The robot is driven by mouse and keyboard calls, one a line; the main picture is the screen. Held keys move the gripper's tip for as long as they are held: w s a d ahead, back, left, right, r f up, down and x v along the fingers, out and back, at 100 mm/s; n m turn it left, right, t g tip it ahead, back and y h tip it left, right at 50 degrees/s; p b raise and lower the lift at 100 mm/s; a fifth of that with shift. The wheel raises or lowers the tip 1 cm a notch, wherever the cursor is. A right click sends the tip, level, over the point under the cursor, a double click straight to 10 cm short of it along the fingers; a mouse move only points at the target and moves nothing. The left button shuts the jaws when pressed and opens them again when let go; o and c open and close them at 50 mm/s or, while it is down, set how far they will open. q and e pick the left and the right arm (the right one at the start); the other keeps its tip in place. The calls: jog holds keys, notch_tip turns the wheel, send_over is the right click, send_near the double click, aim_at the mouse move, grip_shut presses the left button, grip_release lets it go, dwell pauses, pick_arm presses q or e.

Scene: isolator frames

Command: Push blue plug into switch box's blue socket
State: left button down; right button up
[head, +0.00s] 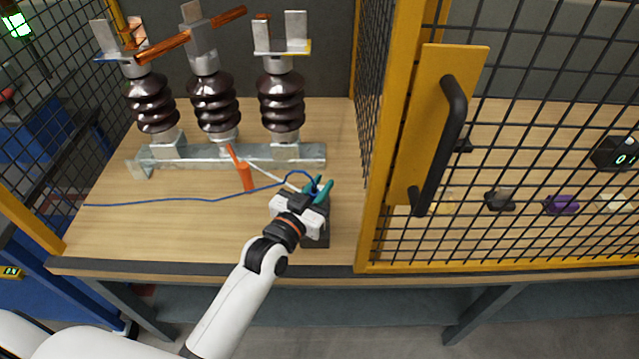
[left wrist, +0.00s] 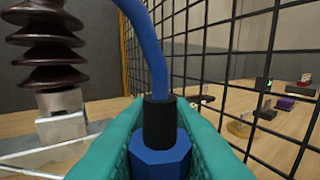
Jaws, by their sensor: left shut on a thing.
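My left gripper (head: 319,189) has teal fingertips and is shut on the blue plug. In the left wrist view the blue plug (left wrist: 160,157) is a blue hexagonal body with a black collar, upright between the teal fingers (left wrist: 160,140). The blue cable (left wrist: 148,45) rises from it; in the head view the cable (head: 180,199) runs left across the table. The dark switch box (head: 318,238) stands under and beside the gripper, mostly covered by it. Its blue socket is hidden, so I cannot tell whether plug and socket touch. My right gripper is not in view.
An isolator with several dark ribbed insulators (head: 281,105) stands on a metal rail (head: 295,153) behind. An orange-handled thing (head: 245,175) is left of the gripper. A yellow-framed mesh door (head: 385,150) stands close on the right. The left tabletop (head: 150,225) is mostly clear.

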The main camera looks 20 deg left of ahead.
pick_arm(q)
jog(key=shift+f, duration=0.15)
dwell(0.5)
dwell(0.4)
jog(key=shift+p, duration=0.8)
dwell(0.6)
jog(key=shift+f+b, duration=0.8)
jog(key=shift+f, duration=0.7)
jog(key=c, duration=1.2)
grip_release()
jog(key=v, duration=1.2)
